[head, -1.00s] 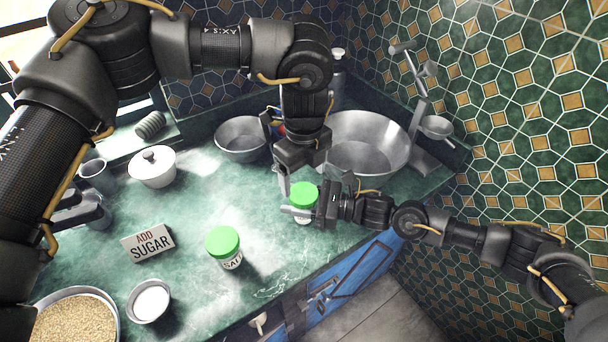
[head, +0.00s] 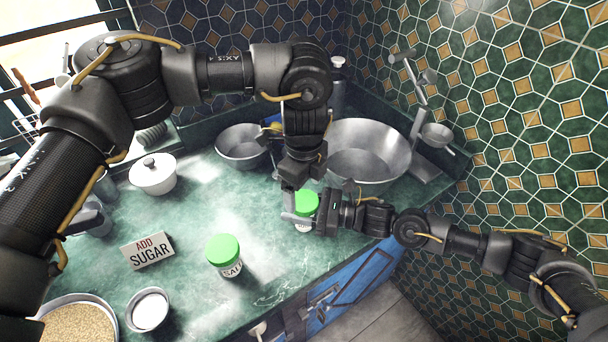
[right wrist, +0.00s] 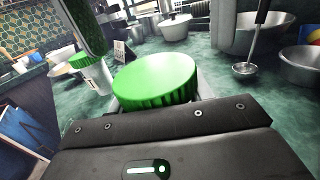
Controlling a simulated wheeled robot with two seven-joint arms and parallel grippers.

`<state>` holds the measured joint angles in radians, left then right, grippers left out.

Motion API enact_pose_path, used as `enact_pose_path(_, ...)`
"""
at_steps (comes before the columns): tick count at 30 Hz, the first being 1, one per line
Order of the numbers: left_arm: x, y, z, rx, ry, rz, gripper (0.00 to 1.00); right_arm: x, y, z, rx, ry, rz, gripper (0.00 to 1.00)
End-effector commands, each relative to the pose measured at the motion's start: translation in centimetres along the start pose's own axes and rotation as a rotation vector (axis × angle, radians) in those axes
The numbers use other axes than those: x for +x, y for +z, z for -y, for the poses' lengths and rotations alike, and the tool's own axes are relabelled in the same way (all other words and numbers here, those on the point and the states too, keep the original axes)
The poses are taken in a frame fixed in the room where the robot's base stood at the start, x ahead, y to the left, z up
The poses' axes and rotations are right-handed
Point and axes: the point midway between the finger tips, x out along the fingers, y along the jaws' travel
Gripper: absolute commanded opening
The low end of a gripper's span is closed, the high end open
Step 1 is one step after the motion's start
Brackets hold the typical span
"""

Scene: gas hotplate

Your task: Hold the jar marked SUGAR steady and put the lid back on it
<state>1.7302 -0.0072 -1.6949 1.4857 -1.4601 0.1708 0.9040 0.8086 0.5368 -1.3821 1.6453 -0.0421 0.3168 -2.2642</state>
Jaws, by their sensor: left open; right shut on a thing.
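A jar with a green lid (head: 307,203) stands near the counter's front edge; its label is hidden. My right gripper (head: 303,218) is shut around this jar from the right. The lid also shows large in the right wrist view (right wrist: 155,78), on top and roughly level; I cannot tell if it is seated. My left gripper (head: 302,189) is open and points down just over the lid. I cannot tell whether its fingers touch the lid. A second green-lidded jar (head: 231,268), marked SALT, stands apart to the left and front.
A card (head: 147,250) reads ADD SUGAR. A small bowl of white grains (head: 151,310) and a larger bowl of tan grains (head: 79,325) are at front left. A white lidded pot (head: 154,178) and metal bowls (head: 240,150) stand behind. The counter's middle is clear.

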Motion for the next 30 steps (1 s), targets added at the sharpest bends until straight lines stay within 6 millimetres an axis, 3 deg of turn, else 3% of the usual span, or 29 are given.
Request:
enact_pose_path(7, 2.6, 0.0, 0.0, 0.000, 0.000, -0.001, 0.80, 0.0, 0.0, 0.0, 0.000, 0.000, 0.000, 0.00)
enact_pose_path(19, 3.1, 0.0, 0.0, 0.000, -0.001, 0.001, 0.79, 0.0, 0.0, 0.0, 0.000, 0.000, 0.001, 0.00)
enact_pose_path(30, 3.0, 0.0, 0.0, 0.001, 0.000, 0.000, 0.33, 0.0, 0.0, 0.0, 0.000, -0.001, 0.001, 0.00)
